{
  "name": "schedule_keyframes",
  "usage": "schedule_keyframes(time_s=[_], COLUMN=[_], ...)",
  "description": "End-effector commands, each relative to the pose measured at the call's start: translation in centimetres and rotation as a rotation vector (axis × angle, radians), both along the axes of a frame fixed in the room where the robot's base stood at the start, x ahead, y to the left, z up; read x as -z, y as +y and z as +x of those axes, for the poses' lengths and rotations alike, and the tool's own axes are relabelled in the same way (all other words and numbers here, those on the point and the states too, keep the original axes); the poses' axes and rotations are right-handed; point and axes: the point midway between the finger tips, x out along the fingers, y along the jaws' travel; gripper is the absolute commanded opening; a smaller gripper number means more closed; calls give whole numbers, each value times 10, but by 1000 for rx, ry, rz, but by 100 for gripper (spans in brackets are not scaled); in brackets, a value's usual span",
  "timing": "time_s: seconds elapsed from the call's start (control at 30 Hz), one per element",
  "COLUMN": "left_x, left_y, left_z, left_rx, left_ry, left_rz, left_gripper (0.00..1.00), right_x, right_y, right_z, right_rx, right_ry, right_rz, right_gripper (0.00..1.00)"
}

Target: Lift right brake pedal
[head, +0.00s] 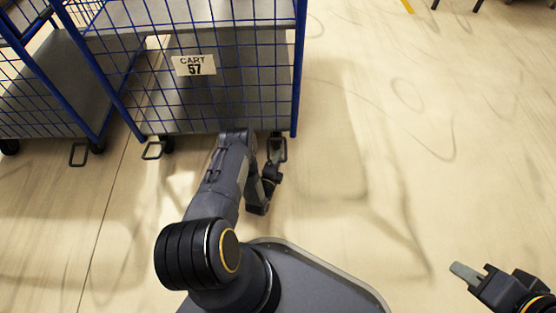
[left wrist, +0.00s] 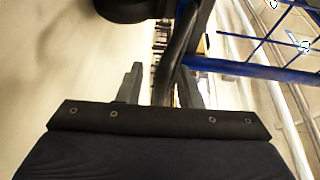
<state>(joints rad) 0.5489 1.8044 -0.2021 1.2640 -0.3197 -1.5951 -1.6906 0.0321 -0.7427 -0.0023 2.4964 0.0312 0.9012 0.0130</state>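The blue mesh cart (head: 200,75) bears a "CART 57" label. Its right brake pedal (head: 284,148) is a dark loop low at the front right corner, partly hidden by my left gripper. My left gripper (head: 275,160) is low at this pedal. In the left wrist view, the fingers of my left gripper (left wrist: 159,88) stand apart, with a dark pedal bar (left wrist: 176,50) running between them, nearer the right finger. I cannot tell whether it touches. My right gripper (head: 474,270) is at the lower right, its fingers apart and empty, far from the cart.
The cart's left brake pedal (head: 153,150) sticks out at its front left corner. A second blue mesh cart (head: 50,85) stands close on the left, with its own pedal (head: 78,155). A dark wheel (left wrist: 125,8) is beyond my left fingers.

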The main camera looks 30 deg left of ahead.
Motion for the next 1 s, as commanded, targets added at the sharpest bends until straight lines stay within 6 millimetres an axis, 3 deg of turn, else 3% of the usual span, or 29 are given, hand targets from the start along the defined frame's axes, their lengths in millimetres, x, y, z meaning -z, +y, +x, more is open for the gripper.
schedule_keyframes(time_s=[0.37, 0.6, 1.0], left_x=[0, 0, -2], left_y=[1, 1, 1], left_z=[8, 8, 8], left_rx=[0, 0, 1], left_ry=[1, 1, 9], left_rz=[-1, -1, -6], left_gripper=[32, 1, 0], right_x=[3, 3, 0], right_y=[0, 0, 0], right_z=[0, 0, 0], right_rx=[0, 0, 0], right_ry=[0, 0, 0], right_rz=[0, 0, 0], right_gripper=[29, 29, 29])
